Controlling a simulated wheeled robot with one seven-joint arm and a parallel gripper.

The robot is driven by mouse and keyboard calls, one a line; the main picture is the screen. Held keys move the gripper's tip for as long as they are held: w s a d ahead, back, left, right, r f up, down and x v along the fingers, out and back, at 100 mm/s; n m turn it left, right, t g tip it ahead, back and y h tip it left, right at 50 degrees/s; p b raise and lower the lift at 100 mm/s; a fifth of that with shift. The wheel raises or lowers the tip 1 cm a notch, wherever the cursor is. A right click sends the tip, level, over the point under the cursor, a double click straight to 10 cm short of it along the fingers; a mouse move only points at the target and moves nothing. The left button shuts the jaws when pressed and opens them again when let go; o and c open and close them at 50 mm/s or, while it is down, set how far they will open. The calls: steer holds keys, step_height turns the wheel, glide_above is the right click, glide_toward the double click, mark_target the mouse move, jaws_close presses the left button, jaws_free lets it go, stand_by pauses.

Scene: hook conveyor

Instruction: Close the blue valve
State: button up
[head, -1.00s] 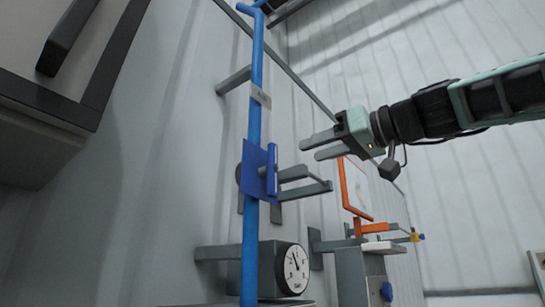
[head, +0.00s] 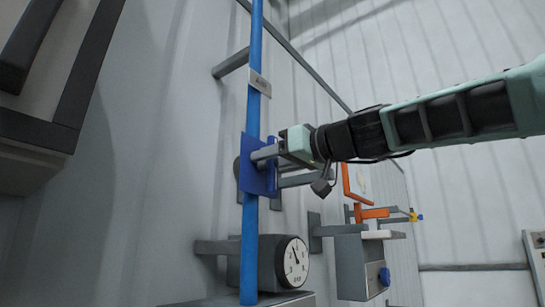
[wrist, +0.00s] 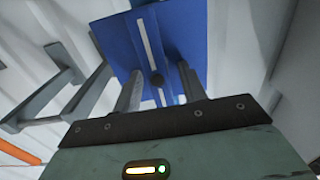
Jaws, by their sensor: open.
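The blue valve (head: 257,180) is a flat blue plate with a raised bar on the upright blue pipe (head: 250,225). My gripper (head: 265,158) is at the front of the valve, its fingers reaching towards the plate and covering part of the bar. In the wrist view the blue plate (wrist: 195,30) fills the top centre, with a white stripe and a dark round hub. My gripper (wrist: 160,72) is open there, one finger on each side of the hub. I cannot tell whether the fingers touch the bar.
A round gauge (head: 295,263) sits low beside the pipe. Grey bars (wrist: 50,95) stand left of the gripper in the wrist view. An orange handle (head: 372,212) and a grey box with a blue knob (head: 384,276) are to the right. A dark-framed cabinet (head: 60,90) is at left.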

jaws_close()
steer(key=shift+m, duration=0.3)
steer(key=m, duration=0.1)
steer(key=m+b, duration=0.1)
steer(key=m, duration=0.1)
steer(key=shift+w+d+f+m+b, duration=0.1)
steer(key=shift+w+d+m+b, duration=0.1)
steer(key=shift+m+b, duration=0.1)
steer(key=m, duration=0.4)
steer(key=shift+w+d+f+m+b, duration=0.1)
steer(key=shift+w+d+m+b, duration=0.05)
steer(key=shift+m+b, duration=0.2)
steer(key=m, duration=0.4)
steer(key=shift+w+f+m, duration=0.1)
steer(key=shift+f+m, duration=0.05)
steer(key=shift+m, duration=0.1)
steer(key=shift+d+f+m, duration=0.1)
steer(key=shift+f+m, duration=0.05)
steer(key=shift+m, duration=0.95)
steer(key=shift+f+m, duration=0.1)
steer(key=shift+m, duration=1)
jaws_free()
